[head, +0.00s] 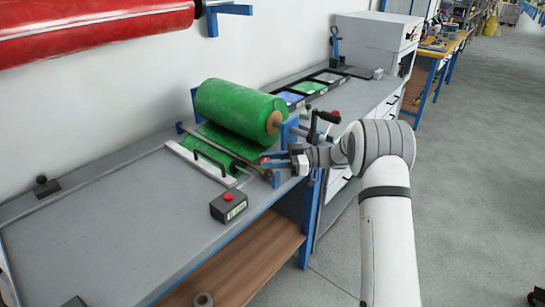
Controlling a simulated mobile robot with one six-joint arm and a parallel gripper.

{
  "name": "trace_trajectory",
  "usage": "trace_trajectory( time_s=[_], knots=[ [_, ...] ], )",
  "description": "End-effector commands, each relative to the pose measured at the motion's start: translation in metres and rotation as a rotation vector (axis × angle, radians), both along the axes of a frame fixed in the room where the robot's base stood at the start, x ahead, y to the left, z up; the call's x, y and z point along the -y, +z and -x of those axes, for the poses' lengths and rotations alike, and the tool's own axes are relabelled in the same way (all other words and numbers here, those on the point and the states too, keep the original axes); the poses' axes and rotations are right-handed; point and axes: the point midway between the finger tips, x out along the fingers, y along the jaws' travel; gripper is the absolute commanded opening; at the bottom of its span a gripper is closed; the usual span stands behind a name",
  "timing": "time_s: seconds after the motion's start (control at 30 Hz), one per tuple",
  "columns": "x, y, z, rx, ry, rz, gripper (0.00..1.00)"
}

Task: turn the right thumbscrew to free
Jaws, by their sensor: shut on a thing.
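My gripper (276,163) reaches in from the right to the front right end of the roll stand, at the bench's front edge. It is shut on a small part there, which I take to be the right thumbscrew; a bit of red (265,160) shows at the fingertips. The fingers hide most of it, and its turn position cannot be told. A green film roll (235,108) lies on its spindle behind the gripper, with green sheet (222,145) running down from it. A metal bar with a black handle (208,163) lies across the front of the sheet.
A black box with a red button (228,206) stands left of my gripper on the grey bench (110,225). Trays (308,87) and a white machine (375,42) stand farther back. The bench's left part is mostly clear.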

Motion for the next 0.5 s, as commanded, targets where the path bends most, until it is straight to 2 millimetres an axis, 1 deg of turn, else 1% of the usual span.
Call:
trace_trajectory(
  time_s=[0.17, 0.5],
  knots=[
    [-0.0019, -0.0003, 0.0009, -0.002, 0.040, 0.000, 0.06],
    [-0.0023, -0.0011, 0.0012, -0.003, 0.048, 0.000, 0.06]
  ],
)
